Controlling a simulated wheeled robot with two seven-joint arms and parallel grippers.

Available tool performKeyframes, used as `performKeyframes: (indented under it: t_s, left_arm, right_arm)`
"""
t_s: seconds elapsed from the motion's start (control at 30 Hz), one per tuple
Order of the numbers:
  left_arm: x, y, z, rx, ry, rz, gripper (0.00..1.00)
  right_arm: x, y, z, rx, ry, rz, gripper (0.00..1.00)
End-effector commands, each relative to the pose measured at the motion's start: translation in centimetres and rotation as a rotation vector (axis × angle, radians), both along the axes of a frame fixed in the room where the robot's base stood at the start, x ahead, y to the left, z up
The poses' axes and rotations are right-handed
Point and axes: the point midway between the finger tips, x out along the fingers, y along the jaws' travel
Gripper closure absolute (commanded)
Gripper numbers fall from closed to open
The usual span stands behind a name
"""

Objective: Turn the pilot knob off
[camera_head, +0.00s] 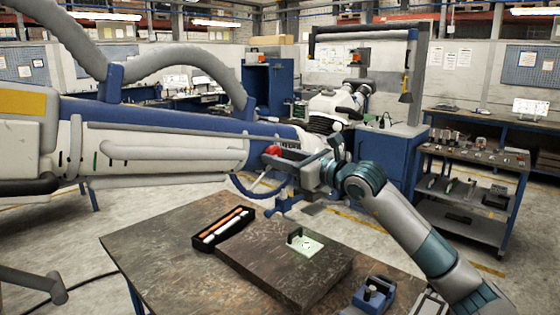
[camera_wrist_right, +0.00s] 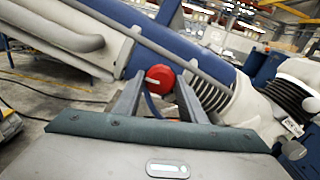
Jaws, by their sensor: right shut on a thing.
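The pilot knob is a round red knob (camera_head: 272,150) on the side of a large white and blue machine arm (camera_head: 190,140). In the right wrist view the red knob (camera_wrist_right: 160,78) shows a pale bar mark on its face. My right gripper (camera_head: 277,157) reaches it from the right, and its two fingers (camera_wrist_right: 159,88) are shut on the knob, one on each side. The fingers hide part of the knob's sides. My left gripper is not in view.
Below stands a worktable (camera_head: 165,235) with a black tray (camera_head: 222,228) of tools, a dark slab, a small pale plate (camera_head: 306,245) and a blue device (camera_head: 372,294). Thick grey hoses curve above the machine arm. A shelf cart (camera_head: 470,190) stands at the right.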

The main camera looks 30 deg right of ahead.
Motion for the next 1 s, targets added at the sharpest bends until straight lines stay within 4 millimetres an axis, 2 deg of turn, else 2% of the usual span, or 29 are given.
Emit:
performKeyframes:
  t_s: [0.2,0.5,1.0]
  left_arm:
    - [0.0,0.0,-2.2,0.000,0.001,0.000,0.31]
    - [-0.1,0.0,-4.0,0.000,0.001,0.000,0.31]
    - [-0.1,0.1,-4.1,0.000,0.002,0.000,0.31]
  right_arm:
    - [0.0,0.1,-0.3,0.135,0.043,0.001,0.85]
    - [0.0,0.1,-0.2,0.391,0.133,0.002,0.85]
    - [0.0,0.0,0.2,0.838,0.291,0.000,0.85]
